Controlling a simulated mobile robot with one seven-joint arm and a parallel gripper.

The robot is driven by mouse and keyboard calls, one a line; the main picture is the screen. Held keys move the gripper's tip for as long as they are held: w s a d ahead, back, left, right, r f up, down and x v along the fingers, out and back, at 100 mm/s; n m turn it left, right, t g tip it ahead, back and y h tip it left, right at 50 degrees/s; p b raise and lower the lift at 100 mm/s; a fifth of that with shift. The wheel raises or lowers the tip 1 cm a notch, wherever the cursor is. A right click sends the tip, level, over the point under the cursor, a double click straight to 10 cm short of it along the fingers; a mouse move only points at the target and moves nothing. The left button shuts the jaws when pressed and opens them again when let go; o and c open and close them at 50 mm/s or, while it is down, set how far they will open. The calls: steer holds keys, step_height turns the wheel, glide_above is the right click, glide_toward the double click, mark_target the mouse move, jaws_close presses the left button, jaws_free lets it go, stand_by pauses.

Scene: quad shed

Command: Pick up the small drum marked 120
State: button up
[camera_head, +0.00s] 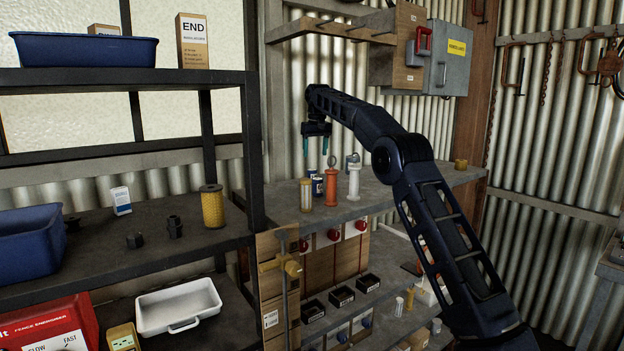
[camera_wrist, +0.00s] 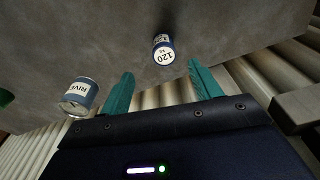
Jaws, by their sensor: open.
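The small drum marked 120 (camera_wrist: 163,49) has a white top and a dark blue side. In the wrist view it stands on the grey bench, just beyond the gap between my fingertips. My gripper (camera_wrist: 162,80) is open and empty, with teal fingers apart and not touching the drum. In the head view my gripper (camera_head: 317,146) hangs pointing down above the back shelf. Two small blue cans (camera_head: 318,186) stand below it, partly hiding each other; I cannot tell there which is marked 120.
A blue-grey can lettered "RIVE" (camera_wrist: 80,96) lies left of my gripper in the wrist view. In the head view an orange tool (camera_head: 331,186), a white one (camera_head: 353,181) and a yellow cylinder (camera_head: 306,193) stand close by.

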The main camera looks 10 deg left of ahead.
mark_target(312, 175)
steer(key=shift+a+f, duration=0.45)
steer(key=shift+f, duration=0.05)
steer(key=shift+w+a+f, duration=0.1)
steer(key=shift+w+f, duration=0.15)
steer(key=shift+f, duration=1.45)
steer(key=shift+w+a+f, duration=0.15)
steer(key=shift+w+f, duration=0.05)
steer(key=shift+f, duration=1.5)
steer(key=shift+w+a+f, duration=0.1)
steer(key=shift+w+f, duration=0.15)
steer(key=shift+f, duration=1.45)
steer(key=c, duration=1.1)
